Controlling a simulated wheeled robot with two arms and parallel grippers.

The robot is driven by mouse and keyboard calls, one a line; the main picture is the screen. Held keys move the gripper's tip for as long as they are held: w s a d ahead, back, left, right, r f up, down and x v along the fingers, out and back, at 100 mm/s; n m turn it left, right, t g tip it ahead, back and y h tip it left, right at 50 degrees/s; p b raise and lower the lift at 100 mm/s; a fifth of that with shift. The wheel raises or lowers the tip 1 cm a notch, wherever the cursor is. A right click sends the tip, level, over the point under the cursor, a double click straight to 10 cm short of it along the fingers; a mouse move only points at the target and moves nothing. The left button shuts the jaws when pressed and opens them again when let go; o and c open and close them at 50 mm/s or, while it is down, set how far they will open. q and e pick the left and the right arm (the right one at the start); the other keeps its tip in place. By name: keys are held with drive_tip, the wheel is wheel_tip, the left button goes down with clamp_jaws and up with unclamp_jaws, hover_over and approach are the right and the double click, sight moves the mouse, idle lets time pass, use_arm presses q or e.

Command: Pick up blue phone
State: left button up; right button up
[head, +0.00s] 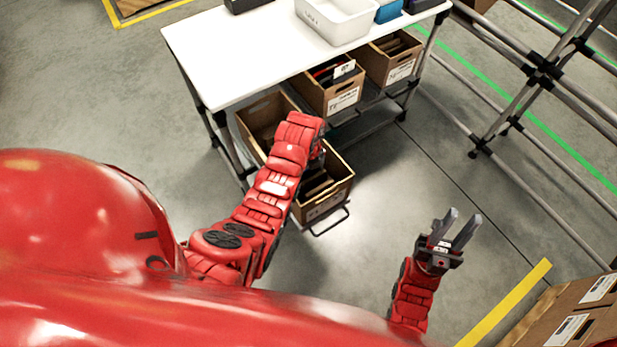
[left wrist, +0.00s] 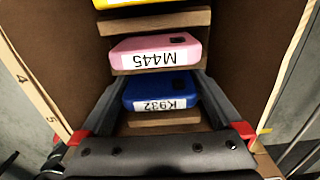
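The blue phone (left wrist: 161,92), labelled K932, sits in a slot of a brown carton (left wrist: 250,60) in the left wrist view. My left gripper (left wrist: 161,84) has one finger on each side of the blue phone, spread apart; whether they touch it is unclear. A pink phone (left wrist: 155,51), labelled M445, lies just beyond it between brown dividers. In the head view my left arm reaches into the front carton (head: 330,200), and the arm hides most of that gripper and the phone. My right gripper (head: 462,220) is open and empty over the floor.
A yellow item (left wrist: 125,3) shows beyond the pink phone. A white table (head: 235,55) stands above the cartons, with a white bin (head: 337,22) on it. More tilted cartons (head: 333,92) stand below its right side. Stacked boxes (head: 570,315) are at lower right.

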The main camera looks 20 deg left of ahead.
use_arm(q)
drive_tip(key=c, duration=0.9)
drive_tip(key=shift+r, duration=0.1)
